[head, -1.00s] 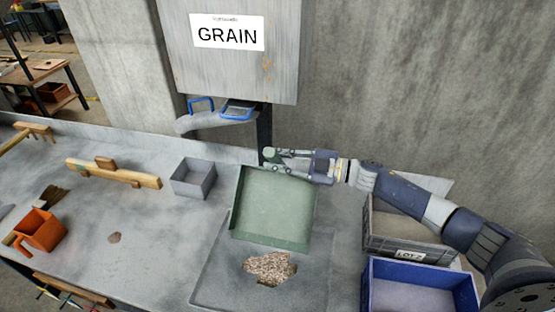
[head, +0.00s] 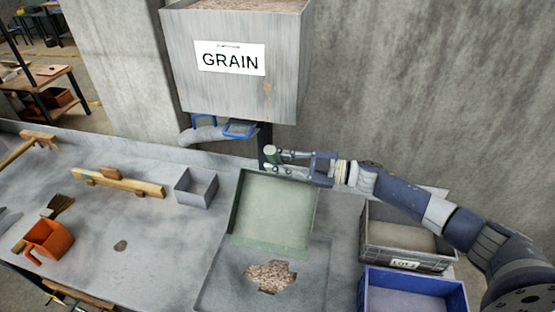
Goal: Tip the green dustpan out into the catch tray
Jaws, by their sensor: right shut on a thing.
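The green dustpan (head: 272,212) is tilted, its open front edge low and toward me, over the back part of the catch tray (head: 215,290). Its inside looks empty apart from a dusty film. My right gripper (head: 277,159) is shut on the dustpan's handle (head: 270,153) at the far side. A heap of pale grain (head: 270,275) lies in the catch tray, just in front of the dustpan's edge. The back of the catch tray is hidden by the dustpan. My left gripper is not in view.
A grey hopper marked GRAIN (head: 232,85) hangs behind the dustpan. A small grey box (head: 196,188) stands left of it. A grey crate (head: 403,264) and a blue crate (head: 412,290) stand right. An orange scoop (head: 48,240), a brush (head: 58,206) and a wooden bar (head: 118,183) lie left.

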